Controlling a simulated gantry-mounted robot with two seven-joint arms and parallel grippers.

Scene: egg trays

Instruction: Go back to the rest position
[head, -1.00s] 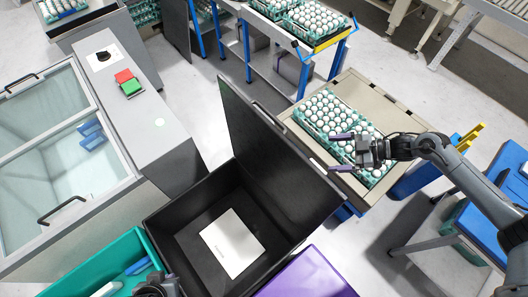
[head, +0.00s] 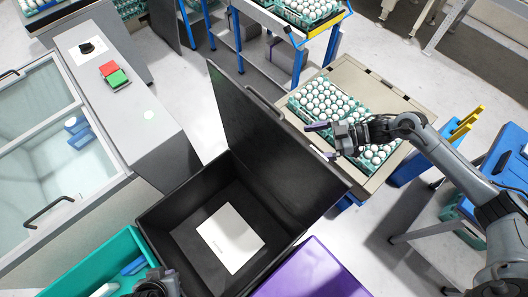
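My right gripper (head: 321,140) comes in from the right. Its two purple-tipped fingers are spread and nothing is between them. It appears over the near-left part of a green egg tray (head: 292,101) full of white eggs, beside the open lid of the black box; its height above the eggs is hard to judge. My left gripper (head: 157,284) shows only as a dark part at the bottom edge, by the teal bin; its fingers cannot be made out.
The black box (head: 165,225) holds a flat white item (head: 231,239); its raised lid (head: 270,135) stands close to my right gripper. A teal bin (head: 95,262) and a purple bin (head: 312,275) flank it. The beige cart (head: 365,80) carries the eggs. A blue-topped cart (head: 498,165) stands right.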

